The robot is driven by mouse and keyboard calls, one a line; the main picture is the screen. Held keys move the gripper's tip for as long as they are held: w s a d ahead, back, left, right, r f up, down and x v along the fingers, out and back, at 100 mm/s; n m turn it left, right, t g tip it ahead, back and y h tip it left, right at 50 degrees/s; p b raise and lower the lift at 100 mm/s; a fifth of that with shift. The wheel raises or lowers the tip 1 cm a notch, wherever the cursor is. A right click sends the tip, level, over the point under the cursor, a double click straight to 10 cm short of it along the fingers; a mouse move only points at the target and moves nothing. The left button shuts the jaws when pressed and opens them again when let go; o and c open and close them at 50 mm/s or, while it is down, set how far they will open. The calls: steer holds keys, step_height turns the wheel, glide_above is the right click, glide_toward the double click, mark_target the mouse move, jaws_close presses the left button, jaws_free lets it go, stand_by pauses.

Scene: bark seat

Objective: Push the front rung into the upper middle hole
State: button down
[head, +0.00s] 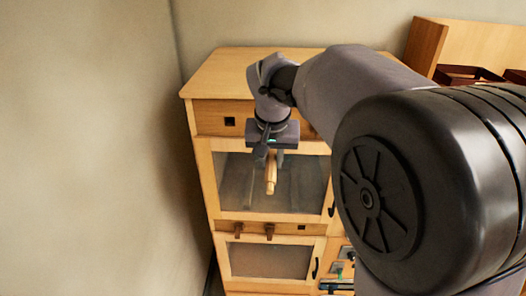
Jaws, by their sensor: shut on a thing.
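My gripper (270,155) is pointing down in front of the wooden cabinet (225,80). It is shut on a pale wooden rung (270,176), whose near end points toward the camera and slightly down. The rung is in front of the cabinet's upper glass door, apart from the upper panel. My wrist covers the middle of that panel, so the upper middle hole is hidden.
The wall (90,150) stands close to the cabinet's left side. A wooden box (470,45) with dark trays (468,74) is at the upper right. A dark door handle (315,267) sticks out lower down. My arm hides the cabinet's right side.

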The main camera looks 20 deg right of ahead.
steer(key=shift+w+d+p, duration=0.3)
steer(key=shift+w+p, duration=0.1)
steer(key=shift+w, duration=0.55)
steer(key=c, duration=1.1)
jaws_free()
steer(key=shift+c, duration=0.2)
